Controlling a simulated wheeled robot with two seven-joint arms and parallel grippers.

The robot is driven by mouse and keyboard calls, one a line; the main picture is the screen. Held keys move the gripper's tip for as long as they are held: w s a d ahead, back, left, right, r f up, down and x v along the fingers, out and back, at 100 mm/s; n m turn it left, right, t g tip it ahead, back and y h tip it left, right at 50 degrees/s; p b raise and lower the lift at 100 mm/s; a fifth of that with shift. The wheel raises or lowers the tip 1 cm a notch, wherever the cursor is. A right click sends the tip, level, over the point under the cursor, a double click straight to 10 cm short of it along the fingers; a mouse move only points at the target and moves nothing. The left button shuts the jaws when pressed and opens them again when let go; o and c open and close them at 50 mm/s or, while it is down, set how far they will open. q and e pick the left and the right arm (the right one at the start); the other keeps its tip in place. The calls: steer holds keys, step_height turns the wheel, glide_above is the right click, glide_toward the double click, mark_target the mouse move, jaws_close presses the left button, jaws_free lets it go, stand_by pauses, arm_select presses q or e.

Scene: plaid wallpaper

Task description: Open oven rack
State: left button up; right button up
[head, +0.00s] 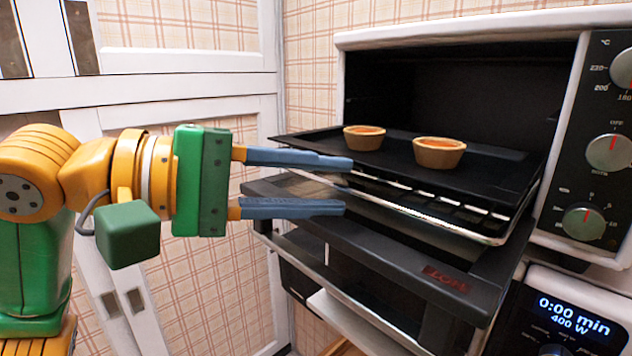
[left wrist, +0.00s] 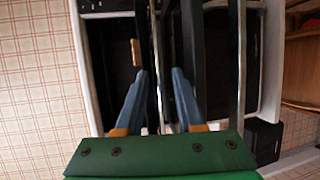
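The oven rack (head: 440,222) is a silvery wire rack at the oven's mouth, partly pulled out over the lowered door. A black baking tray (head: 490,165) with two small tarts (head: 438,152) (head: 364,137) sits on it. My left gripper (head: 347,186) is open and empty at the left side of the rack's front. Its blue fingers are one above the other and point right, with the upper one overlapping the tray's edge. In the left wrist view, a bright bar (left wrist: 158,60), seemingly the rack's front, shows between the fingers. My right gripper is out of view.
The oven door (head: 420,255) hangs open below the rack, with a red HOT label. The control panel (head: 600,150) with knobs stands at the right. A microwave display (head: 570,315) is below. White panelled woodwork (head: 180,90) stands behind my left arm.

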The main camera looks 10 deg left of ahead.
arm_select(q)
steer(key=b+v, duration=0.1)
steer(key=v, duration=0.6)
steer(key=shift+b, duration=0.35)
